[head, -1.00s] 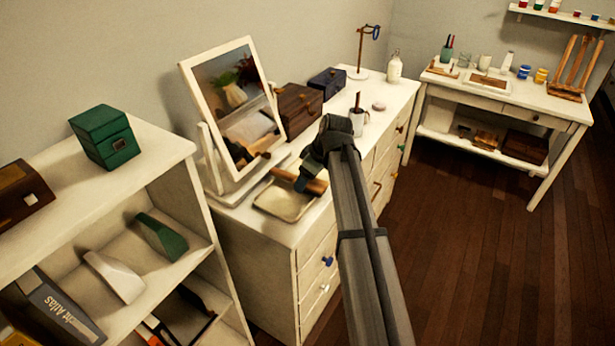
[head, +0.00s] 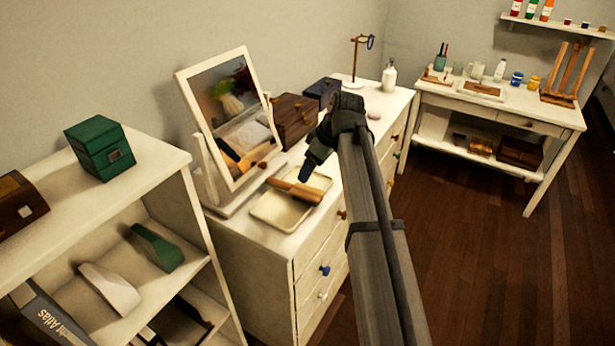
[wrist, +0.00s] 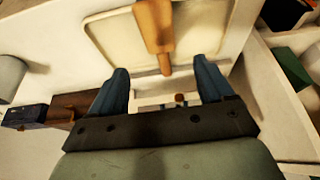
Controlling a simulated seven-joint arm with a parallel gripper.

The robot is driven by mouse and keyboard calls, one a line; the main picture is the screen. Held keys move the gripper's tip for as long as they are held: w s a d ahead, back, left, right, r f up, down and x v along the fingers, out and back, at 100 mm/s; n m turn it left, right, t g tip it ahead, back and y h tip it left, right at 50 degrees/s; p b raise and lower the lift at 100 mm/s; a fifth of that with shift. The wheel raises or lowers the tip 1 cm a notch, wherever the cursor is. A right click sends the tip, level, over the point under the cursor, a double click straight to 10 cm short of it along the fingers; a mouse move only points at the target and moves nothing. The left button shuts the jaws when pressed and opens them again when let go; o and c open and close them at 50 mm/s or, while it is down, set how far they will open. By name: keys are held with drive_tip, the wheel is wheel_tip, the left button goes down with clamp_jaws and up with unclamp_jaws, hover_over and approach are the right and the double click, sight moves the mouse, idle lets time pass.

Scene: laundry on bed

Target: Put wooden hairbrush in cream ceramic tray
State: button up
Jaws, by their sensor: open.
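The wooden hairbrush (head: 296,190) lies in the cream ceramic tray (head: 270,215) on the dresser top, with its bristle end toward the tray's right side in the head view. In the wrist view the hairbrush (wrist: 156,28) lies over the tray (wrist: 105,32), its narrow end pointing toward my gripper. Whether the brush rests fully inside the rim or partly on it, I cannot tell. My gripper (head: 304,176) is above the back of the tray, apart from the brush. In the wrist view its two fingers (wrist: 163,82) are spread, with nothing held between them.
A tilting mirror (head: 232,125) stands just left of the tray. A wooden box (head: 294,120) and a dark blue box (head: 323,92) sit farther back. A white bottle (head: 389,76) and a ring stand (head: 355,60) are at the far end.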

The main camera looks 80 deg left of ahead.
drive_tip(key=shift+v, duration=1.9)
